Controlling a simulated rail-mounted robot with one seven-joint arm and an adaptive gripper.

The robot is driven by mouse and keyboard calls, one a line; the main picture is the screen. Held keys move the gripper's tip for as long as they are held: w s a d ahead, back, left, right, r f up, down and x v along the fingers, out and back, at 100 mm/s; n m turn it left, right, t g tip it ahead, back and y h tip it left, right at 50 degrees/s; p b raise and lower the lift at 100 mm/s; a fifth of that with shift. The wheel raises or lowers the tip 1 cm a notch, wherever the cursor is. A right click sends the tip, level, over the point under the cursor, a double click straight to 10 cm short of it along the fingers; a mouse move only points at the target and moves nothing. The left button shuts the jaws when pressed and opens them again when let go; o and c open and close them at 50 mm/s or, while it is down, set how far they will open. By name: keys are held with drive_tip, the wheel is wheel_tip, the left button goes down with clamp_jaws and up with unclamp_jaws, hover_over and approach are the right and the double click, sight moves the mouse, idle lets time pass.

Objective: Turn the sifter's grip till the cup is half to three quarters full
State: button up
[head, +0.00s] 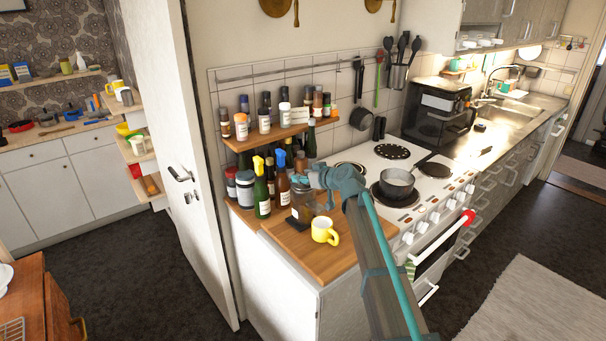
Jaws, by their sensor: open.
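Several bottles and jars (263,197) crowd the counter's back left, beneath a small spice shelf (268,136). The white cooker (407,168) with a saucepan (397,184) lies to the right. A white door (180,150) stands at left. The counter's front has some bare wood.

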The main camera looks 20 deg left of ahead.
drive_tip(key=shift+w+a+f, duration=0.1)
drive_tip(key=shift+a, duration=0.05)
clamp_jaws()
drive_tip(key=shift+m+t+h+p, duration=0.3)
drive_tip(key=shift+m+t, duration=0.1)
drive_tip(key=shift+m, duration=0.1)
